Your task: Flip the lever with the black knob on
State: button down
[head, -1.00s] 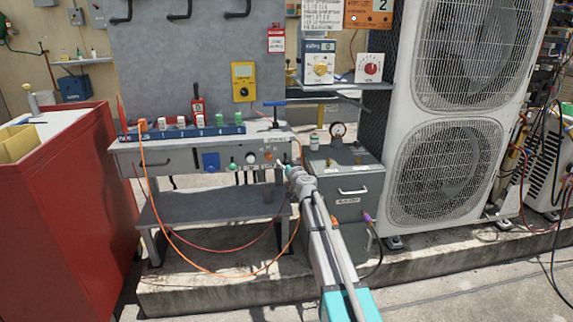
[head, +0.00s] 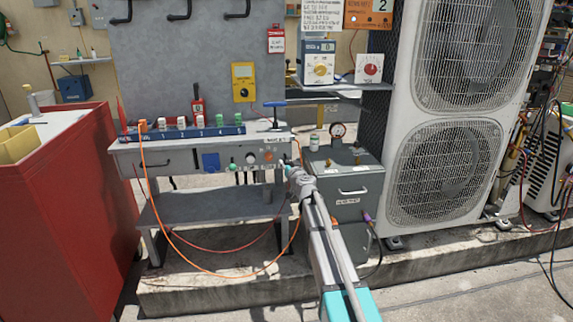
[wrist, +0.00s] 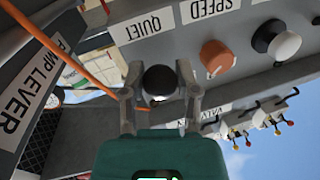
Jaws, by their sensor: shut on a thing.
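The black knob (wrist: 160,84) is a round ball in the middle of the wrist view, and its lever stem is hidden behind it. My gripper (wrist: 158,76) is shut on the knob, one finger on each side. In the head view my gripper (head: 289,165) is at the right end of the grey bench's front panel (head: 222,162); the knob cannot be made out there. In the wrist view, a "QUIET" label (wrist: 150,24) sits on the panel near the knob.
An orange knob (wrist: 216,56) and a black-and-white knob (wrist: 275,40) stand beside the held knob. An orange cable (wrist: 75,58) runs close by. A grey box with a gauge (head: 345,185) stands right of the bench, and a red cabinet (head: 70,200) stands at left.

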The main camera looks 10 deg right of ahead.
aim_at(286, 160)
jog(key=shift+s+r+m+g+p, duration=0.1)
jog(key=shift+r+g+p, duration=0.3)
jog(key=shift+p, duration=0.65)
jog(key=shift+w+r+m+g+p, duration=0.15)
jog(key=shift+g+p, duration=0.45)
jog(key=shift+p, duration=0.5)
jog(key=shift+s+r+m+g+p, duration=0.15)
jog(key=shift+r+g+p, duration=0.25)
jog(key=shift+p, duration=0.65)
jog(key=shift+g+p, duration=0.4)
jog(key=shift+p, duration=0.2)
jog(key=r+g+p, duration=0.1)
jog(key=g+p, duration=0.1)
jog(key=p, duration=0.2)
jog(key=shift+r+h, duration=0.1)
jog(key=shift+h, duration=0.3)
jog(key=g+p, duration=0.1)
jog(key=p, duration=0.1)
jog(key=g+p, duration=0.1)
jog(key=p, duration=0.1)
jog(key=shift+r+g, duration=0.3)
jog(key=shift+r, duration=0.05)
jog(key=shift+w+r+m+g+p, duration=0.1)
jog(key=shift+w+m+g+p, duration=0.15)
jog(key=shift+g+p, duration=0.4)
jog(key=shift+s+p, duration=0.1)
jog(key=shift+p, duration=0.25)
jog(key=shift+c, duration=1.7)
grip_release()
